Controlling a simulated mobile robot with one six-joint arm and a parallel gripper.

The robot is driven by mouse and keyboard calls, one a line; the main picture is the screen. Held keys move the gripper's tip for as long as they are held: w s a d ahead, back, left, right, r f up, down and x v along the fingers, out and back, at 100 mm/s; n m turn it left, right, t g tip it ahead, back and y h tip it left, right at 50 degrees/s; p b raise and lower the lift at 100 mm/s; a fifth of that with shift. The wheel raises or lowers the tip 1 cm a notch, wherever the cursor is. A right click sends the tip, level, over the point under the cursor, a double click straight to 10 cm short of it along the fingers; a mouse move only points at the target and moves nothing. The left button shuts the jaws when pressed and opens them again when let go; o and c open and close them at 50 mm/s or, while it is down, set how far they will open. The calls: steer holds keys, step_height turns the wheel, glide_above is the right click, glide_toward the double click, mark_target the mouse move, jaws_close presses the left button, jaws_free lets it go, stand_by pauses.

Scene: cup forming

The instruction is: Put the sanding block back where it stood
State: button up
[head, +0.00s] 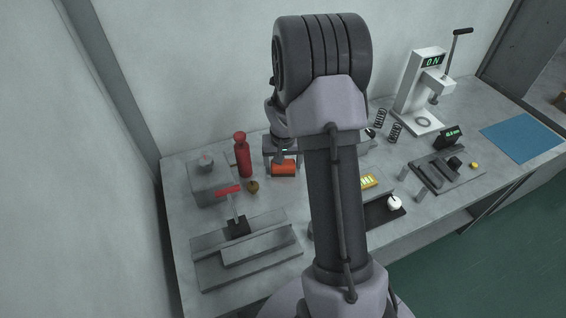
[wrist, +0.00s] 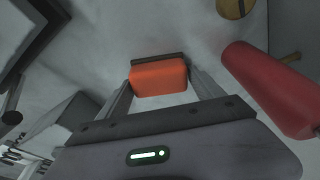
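The sanding block is an orange block with a dark strip along one side. It lies below my gripper in the head view (head: 284,169) and between the fingertips in the wrist view (wrist: 159,78). My gripper (wrist: 161,80) has a finger against each end of the block, with no clear gap. In the head view my gripper (head: 284,155) is over the left half of the bench, partly behind my arm. I cannot tell whether the block touches the bench or hangs just above it.
A red bottle (head: 242,157) stands close left of the block, with a small brown round thing (head: 253,187) in front. A grey box (head: 208,183) and a red-handled fixture (head: 238,226) are further left. A white press (head: 422,92) stands at the right back. A blue mat (head: 522,137) lies far right.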

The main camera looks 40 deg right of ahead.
mark_target(283, 167)
steer(key=shift+o, duration=0.9)
steer(key=shift+r, duration=0.1)
steer(key=s+a+r+p, duration=0.2)
steer(key=a+r, duration=0.2)
steer(key=r, duration=0.3)
steer(key=s+a+r+t+p, duration=0.1)
steer(key=a+r, duration=0.2)
steer(key=r, duration=0.5)
steer(key=s+a+r+p, duration=0.2)
steer(key=a+r, duration=0.2)
steer(key=r, duration=0.3)
steer(key=s+a+r+n+t+y, duration=0.1)
steer(key=s+a+r, duration=0.3)
steer(key=s+a, duration=0.4)
steer(key=s+a+r+n+t+y, duration=0.1)
steer(key=s+a+r, duration=0.3)
steer(key=s+a, duration=0.4)
steer(key=shift+s+t+y, duration=0.3)
steer(key=shift+t+y, duration=0.2)
steer(key=shift+y, duration=0.1)
